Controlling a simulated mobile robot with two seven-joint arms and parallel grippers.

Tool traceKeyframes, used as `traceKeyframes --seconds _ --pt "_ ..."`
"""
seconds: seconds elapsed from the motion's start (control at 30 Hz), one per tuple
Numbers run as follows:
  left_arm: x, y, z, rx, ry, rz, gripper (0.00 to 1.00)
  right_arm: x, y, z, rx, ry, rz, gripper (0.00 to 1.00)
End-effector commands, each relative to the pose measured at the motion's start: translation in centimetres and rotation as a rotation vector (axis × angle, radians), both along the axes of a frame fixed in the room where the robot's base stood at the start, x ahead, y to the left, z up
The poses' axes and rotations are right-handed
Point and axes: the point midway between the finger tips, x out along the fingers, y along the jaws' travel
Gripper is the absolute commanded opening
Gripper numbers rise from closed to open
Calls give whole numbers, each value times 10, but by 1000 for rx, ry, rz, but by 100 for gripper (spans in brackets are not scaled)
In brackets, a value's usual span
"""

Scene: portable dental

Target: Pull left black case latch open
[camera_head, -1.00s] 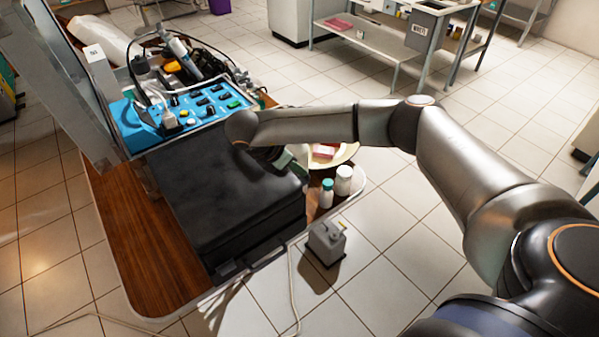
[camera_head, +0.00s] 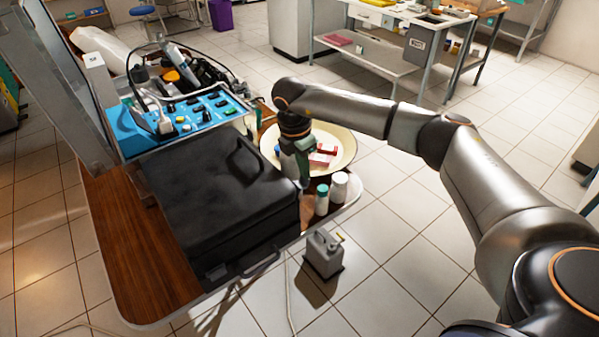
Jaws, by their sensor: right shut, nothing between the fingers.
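The black case (camera_head: 217,195) lies closed on the wooden cart top, with a loop handle on its lid (camera_head: 247,160). A dark latch-like piece (camera_head: 217,272) shows low on its near face, left of a front handle (camera_head: 260,264). Whether that latch is open cannot be told. My right gripper (camera_head: 304,180) points down beside the case's right edge, in front of a round cream tray. Its fingers are small and partly hidden; it is shut and holds nothing. Whether it touches the case cannot be told. My left gripper is out of view.
The blue control panel (camera_head: 185,118) stands behind the case. The cream tray (camera_head: 347,150) with red items and two small bottles (camera_head: 338,188) are right of it. Bare wood (camera_head: 130,240) lies left.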

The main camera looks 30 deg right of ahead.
Motion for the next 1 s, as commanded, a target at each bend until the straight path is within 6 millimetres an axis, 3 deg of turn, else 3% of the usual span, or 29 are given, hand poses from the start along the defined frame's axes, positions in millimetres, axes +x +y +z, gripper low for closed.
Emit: traceKeyframes --seconds 0.27,0.47,1.0 --pt "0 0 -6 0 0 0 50 1 -16 -10 49 5 -3 0" --pt "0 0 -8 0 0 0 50 2 -26 -18 191 16 -5 0" --pt "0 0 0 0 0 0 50 1 -13 -16 180 17 3 0"
